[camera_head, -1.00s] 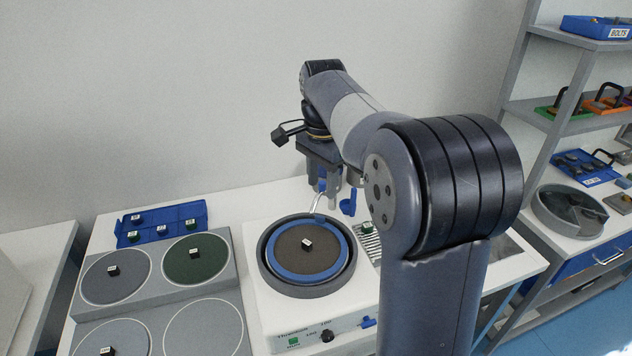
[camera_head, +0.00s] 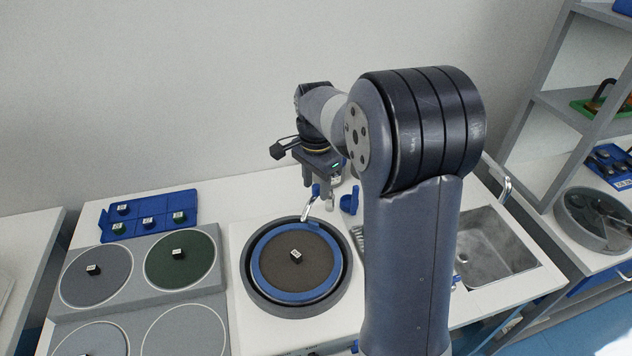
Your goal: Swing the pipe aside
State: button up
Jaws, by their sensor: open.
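The pipe (camera_head: 307,208) is a thin, bent, light metal tube with a blue part near its upper end. Its lower end reaches over the back rim of the polishing machine's round wheel (camera_head: 268,290). My gripper (camera_head: 319,187) points down at the pipe's upper end, with its jaws apart on either side of it in the picture. Whether a finger touches the pipe cannot be told. Part of the pipe's upper end is hidden by the gripper.
A blue upright fitting (camera_head: 349,201) stands just right of my gripper. A small cube sample (camera_head: 296,257) lies on the wheel. A blue tray (camera_head: 187,207) and round grinding discs are at left. A sink (camera_head: 490,250) is at right, partly behind my arm.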

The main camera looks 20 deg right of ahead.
grip_shut()
jog(key=shift+a, duration=0.1)
dwell(0.5)
jog(key=w+a+m+p, duration=0.2)
jog(key=w+m, duration=0.5)
jog(key=m, duration=0.4)
jog(key=shift+w+m+p, duration=0.25)
jog(key=shift+m+p, duration=0.15)
jog(key=shift+p, duration=0.5)
grip_release()
